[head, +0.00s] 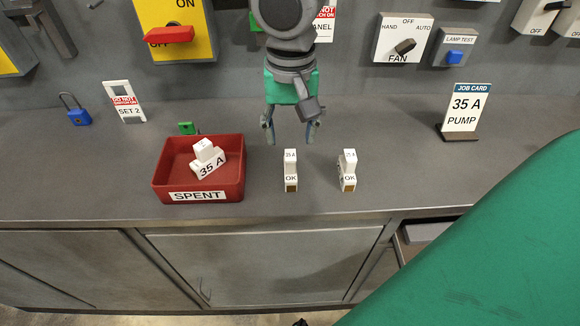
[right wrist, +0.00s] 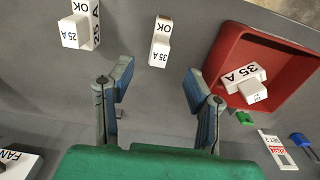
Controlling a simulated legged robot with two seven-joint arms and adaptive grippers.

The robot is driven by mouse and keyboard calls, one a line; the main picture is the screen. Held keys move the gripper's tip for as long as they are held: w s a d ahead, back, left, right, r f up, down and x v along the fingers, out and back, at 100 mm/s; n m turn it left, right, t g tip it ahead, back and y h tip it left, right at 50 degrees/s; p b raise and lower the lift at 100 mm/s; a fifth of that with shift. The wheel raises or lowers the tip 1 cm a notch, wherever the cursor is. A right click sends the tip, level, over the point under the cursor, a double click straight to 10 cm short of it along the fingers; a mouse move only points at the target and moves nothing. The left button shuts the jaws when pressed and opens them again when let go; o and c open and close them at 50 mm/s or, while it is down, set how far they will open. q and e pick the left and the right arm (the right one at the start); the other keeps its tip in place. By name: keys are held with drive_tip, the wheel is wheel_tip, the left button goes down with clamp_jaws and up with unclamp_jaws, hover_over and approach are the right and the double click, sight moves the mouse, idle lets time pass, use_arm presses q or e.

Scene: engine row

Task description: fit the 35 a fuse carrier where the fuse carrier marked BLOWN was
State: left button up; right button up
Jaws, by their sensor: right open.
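Two upright white fuse carriers marked OK stand on the grey counter in the head view. The left one (head: 291,172) appears to read 35 A. The right one (head: 348,172) has a small label, hard to read there. In the right wrist view the left-hand carrier (right wrist: 78,30) has an end label that looks like 25 A, and the other (right wrist: 159,45) shows OK. Another carrier (head: 207,158) marked 35 A lies in the red SPENT tray (head: 198,196). My right gripper (head: 290,138) is open and empty, above the counter behind the OK carriers. No BLOWN mark is legible.
A job card (head: 463,109) reading 35 A PUMP stands at the right. A blue padlock (head: 77,112), a SET 2 tag (head: 124,102) and a small green item (head: 187,128) lie at the left. Switches, including the FAN selector (head: 403,40), line the back panel.

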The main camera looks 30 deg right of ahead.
sight(291, 166)
drive_tip(key=f, duration=0.4)
drive_tip(key=shift+w+d, duration=0.1)
drive_tip(key=shift+w, duration=0.2)
wheel_tip(291, 166, down, 5)
drive_tip(key=shift+s+f+b, duration=0.1)
drive_tip(key=shift+b, duration=0.55)
drive_tip(key=shift+s, duration=0.1)
drive_tip(key=c, duration=0.3)
clamp_jaws()
